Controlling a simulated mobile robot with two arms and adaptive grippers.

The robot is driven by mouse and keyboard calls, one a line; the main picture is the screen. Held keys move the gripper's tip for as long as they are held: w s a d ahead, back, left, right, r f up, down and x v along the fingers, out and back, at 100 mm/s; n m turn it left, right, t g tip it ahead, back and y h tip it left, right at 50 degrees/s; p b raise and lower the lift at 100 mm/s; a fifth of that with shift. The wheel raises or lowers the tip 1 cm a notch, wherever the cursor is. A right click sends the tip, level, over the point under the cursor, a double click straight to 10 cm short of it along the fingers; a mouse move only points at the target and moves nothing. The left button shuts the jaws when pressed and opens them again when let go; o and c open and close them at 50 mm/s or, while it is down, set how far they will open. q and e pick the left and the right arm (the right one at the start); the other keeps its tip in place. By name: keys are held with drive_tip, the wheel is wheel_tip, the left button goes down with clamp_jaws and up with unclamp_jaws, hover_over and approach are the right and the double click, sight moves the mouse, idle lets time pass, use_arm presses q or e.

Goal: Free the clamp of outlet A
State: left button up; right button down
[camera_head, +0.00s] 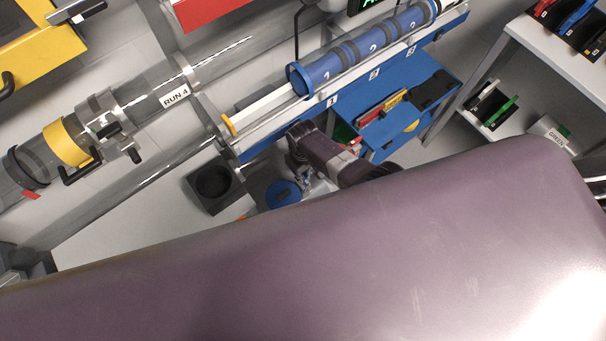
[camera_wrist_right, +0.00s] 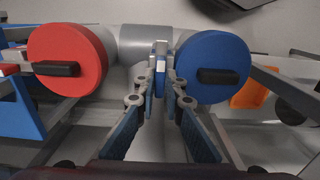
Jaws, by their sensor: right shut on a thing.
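In the right wrist view a slim blue-and-white clamp part (camera_wrist_right: 161,62) stands upright between a red round cap (camera_wrist_right: 68,62) and a blue round cap (camera_wrist_right: 214,66), in front of a grey pipe (camera_wrist_right: 139,45). Each cap has a black handle bar. My right gripper (camera_wrist_right: 162,80) is shut on this part. No letter A is readable, so I cannot tell which outlet it is. In the head view my right gripper (camera_head: 305,177) is small and partly hidden, close to a blue cap (camera_head: 283,194). My left gripper is not in view.
A clear tube labelled RUN 4 (camera_head: 175,97) and a rack of blue numbered canisters (camera_head: 370,47) lie beyond my right arm. A black open box (camera_head: 213,187) is left of the gripper. A white shelf (camera_head: 560,75) is at right. My own arm link covers the lower picture.

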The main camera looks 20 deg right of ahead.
drive_tip(key=shift+s, duration=0.1)
drive_tip(key=c, duration=2)
unclamp_jaws()
drive_tip(key=shift+r, duration=6)
